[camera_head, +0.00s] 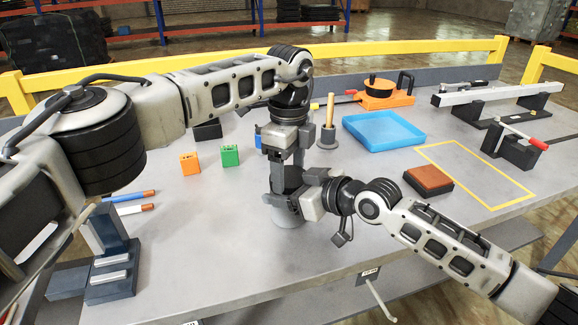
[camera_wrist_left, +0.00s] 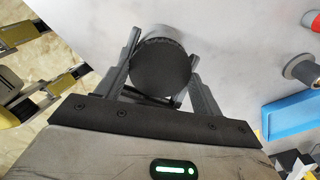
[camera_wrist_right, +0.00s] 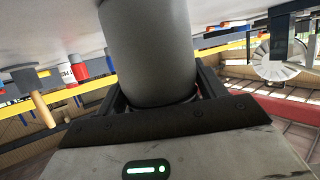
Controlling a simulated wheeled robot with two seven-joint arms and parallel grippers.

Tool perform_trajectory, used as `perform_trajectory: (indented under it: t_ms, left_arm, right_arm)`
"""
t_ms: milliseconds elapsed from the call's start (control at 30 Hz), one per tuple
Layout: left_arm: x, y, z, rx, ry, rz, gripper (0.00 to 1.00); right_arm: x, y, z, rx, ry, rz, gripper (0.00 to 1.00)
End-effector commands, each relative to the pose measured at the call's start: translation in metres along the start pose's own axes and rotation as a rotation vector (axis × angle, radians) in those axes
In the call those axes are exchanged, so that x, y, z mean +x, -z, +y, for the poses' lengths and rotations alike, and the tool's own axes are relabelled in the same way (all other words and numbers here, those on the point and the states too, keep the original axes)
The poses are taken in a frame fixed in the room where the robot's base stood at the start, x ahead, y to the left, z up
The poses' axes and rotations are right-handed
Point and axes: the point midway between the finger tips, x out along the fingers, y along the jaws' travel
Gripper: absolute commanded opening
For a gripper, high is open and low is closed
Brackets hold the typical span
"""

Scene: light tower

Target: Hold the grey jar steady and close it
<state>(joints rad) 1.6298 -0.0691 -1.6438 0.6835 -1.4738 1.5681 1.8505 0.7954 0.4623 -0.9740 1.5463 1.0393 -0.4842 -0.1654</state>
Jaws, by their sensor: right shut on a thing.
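The grey jar (camera_wrist_right: 148,45) stands on the table between the fingers of my right gripper (camera_head: 288,202), which is shut on its body from the right. In the head view only the jar's lower part (camera_head: 288,218) shows below the right gripper. My left gripper (camera_head: 286,165) points down from above the jar. In the left wrist view the round black lid (camera_wrist_left: 160,68) sits between its two fingers, close to both. I cannot tell whether they press on it. The head view hides the lid behind the grippers.
An orange block (camera_head: 189,163) and a green block (camera_head: 230,156) lie left. A blue tray (camera_head: 383,131), a brown-topped block (camera_head: 428,179) and a yellow outlined area (camera_head: 485,178) lie right.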

Motion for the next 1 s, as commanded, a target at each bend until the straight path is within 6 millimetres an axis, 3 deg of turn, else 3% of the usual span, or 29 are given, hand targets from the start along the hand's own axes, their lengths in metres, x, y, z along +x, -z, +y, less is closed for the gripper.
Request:
perform_trajectory:
  t_ms: [167,500,800,833,900,1000]
  left_arm:
    - [-0.0005,0.0,-0.0001,0.045,0.0,0.0,0.4]
    - [-0.0002,0.0003,-0.0001,0.537,0.0,0.001,0.4]
    - [-0.0003,0.0003,-0.0001,0.57,0.0,0.0,0.4]
    - [-0.0003,0.0003,-0.0001,0.57,0.0,0.0,0.7]
    - [-0.0003,0.0004,-0.0001,0.569,0.0,0.0,0.89]
    - [-0.0001,0.0005,-0.0002,0.569,0.0,0.001,0.89]
  right_arm:
    - [-0.0001,0.0004,0.0003,0.0,-0.001,0.001,0.06]
    - [-0.0001,0.0003,0.0003,0.0,-0.001,0.001,0.06]
    - [-0.0001,0.0003,0.0003,0.0,-0.001,0.001,0.06]
    - [-0.0001,0.0003,0.0003,0.0,-0.001,0.001,0.06]
    - [-0.0001,0.0003,0.0003,0.0,-0.001,0.0,0.06]
    - [0.0,0.0003,0.0,-0.001,0.0,0.001,0.06]
